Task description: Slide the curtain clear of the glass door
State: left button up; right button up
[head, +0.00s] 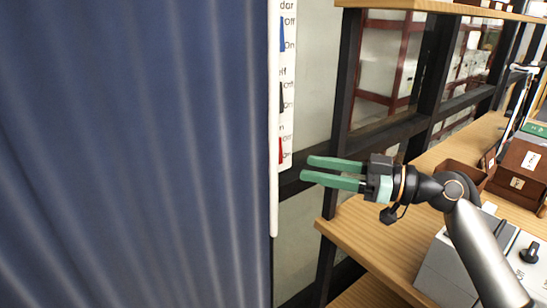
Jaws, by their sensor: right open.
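A blue pleated curtain (135,160) hangs down the whole left half of the head view. A thin white rod (274,200) hangs upright along the curtain's right edge. Glass panes (305,80) in a dark frame show to the right of the curtain; what lies behind the curtain is hidden. My right gripper (305,170) comes in from the right with its green fingers apart and empty. Its fingertips point left, a little to the right of the white rod, and I cannot tell the depth between them. My left gripper is not in view.
A strip with labels and coloured switches (287,100) hangs beside the rod. Wooden shelves (375,235) stand on the right, with brown boxes (522,165) and a grey device with a black knob (529,252) near my right arm.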

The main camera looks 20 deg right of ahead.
aim_at(273, 161)
jog(key=p+x, duration=0.2)
jog(key=x, duration=0.6)
jog(key=shift+w+a, duration=0.25)
jog(key=shift+a, duration=0.05)
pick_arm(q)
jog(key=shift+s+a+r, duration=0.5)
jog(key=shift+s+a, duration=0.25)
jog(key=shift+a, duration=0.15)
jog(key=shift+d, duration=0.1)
pick_arm(e)
grip_shut()
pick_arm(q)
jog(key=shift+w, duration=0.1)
